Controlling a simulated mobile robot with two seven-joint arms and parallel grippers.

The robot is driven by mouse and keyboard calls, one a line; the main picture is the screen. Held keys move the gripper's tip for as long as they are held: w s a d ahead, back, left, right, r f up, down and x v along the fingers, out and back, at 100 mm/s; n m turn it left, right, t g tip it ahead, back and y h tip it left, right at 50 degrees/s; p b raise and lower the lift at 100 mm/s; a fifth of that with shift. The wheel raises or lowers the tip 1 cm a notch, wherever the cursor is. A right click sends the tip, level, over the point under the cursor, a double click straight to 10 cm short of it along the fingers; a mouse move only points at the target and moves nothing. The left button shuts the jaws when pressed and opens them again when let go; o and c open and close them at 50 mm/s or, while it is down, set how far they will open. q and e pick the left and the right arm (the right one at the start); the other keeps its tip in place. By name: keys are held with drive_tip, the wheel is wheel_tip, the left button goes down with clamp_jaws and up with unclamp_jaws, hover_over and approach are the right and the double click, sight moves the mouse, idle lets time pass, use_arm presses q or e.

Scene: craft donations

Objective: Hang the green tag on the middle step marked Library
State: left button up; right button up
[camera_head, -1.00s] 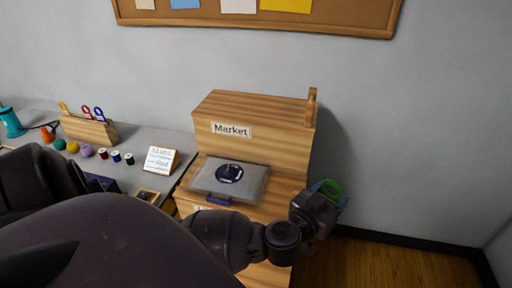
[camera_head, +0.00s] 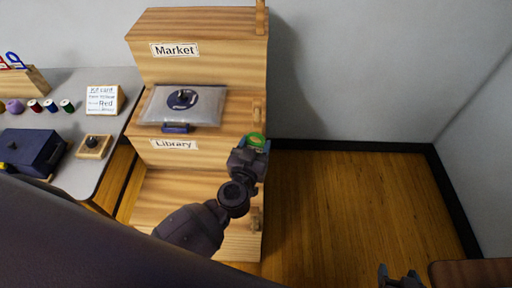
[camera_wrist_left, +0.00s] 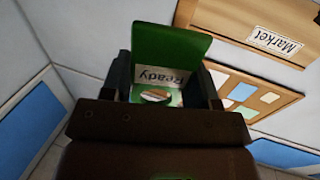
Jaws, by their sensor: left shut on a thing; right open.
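The wooden stepped stand (camera_head: 185,200) has a Market label (camera_head: 175,49) on its top step and a Library label (camera_head: 173,144) on the middle step. A wooden peg (camera_head: 257,108) stands at the right edge of the middle step. My left gripper (camera_head: 252,149) is shut on the green tag (camera_head: 255,139), just in front of and below that peg. Whether tag and peg touch cannot be told. In the left wrist view the tag (camera_wrist_left: 172,42) sits between the fingers, with an upside-down "Ready" label. My right gripper (camera_head: 400,277) is open and empty at the bottom right.
A clear pouch (camera_head: 210,103) with a dark round label lies on the middle step. Other pegs stand at the top (camera_head: 261,18) and lower (camera_head: 256,220) steps. A grey table (camera_head: 95,160) with thread spools and a card is on the left. The floor (camera_head: 350,200) to the right is clear.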

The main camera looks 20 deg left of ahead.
sight(260, 114)
use_arm(q)
drive_tip(key=shift+w+f, duration=0.15)
drive_tip(key=shift+w, duration=0.1)
drive_tip(key=shift+w+a+f+b, duration=0.1)
drive_tip(key=shift+w+a+b, duration=0.1)
drive_tip(key=shift+w+b, duration=0.35)
drive_tip(key=shift+w+a+f+b, duration=0.1)
drive_tip(key=shift+w+a+b, duration=0.25)
drive_tip(key=shift+w+b, duration=0.6)
drive_tip(key=shift+w+a+f+b, duration=0.1)
drive_tip(key=shift+w+a+b, duration=0.25)
drive_tip(key=shift+w, duration=1.15)
drive_tip(key=shift+w+a+f+b, duration=0.1)
drive_tip(key=shift+w+a+b, duration=0.4)
drive_tip(key=shift+w, duration=0.7)
drive_tip(key=shift+w+d, duration=0.1)
drive_tip(key=shift+w, duration=0.1)
drive_tip(key=shift+w+f, duration=0.15)
drive_tip(key=shift+w, duration=0.2)
use_arm(e)
wheel_tip(260, 114, down, 4)
drive_tip(key=shift+a+f, duration=0.1)
drive_tip(key=shift+a, duration=0.05)
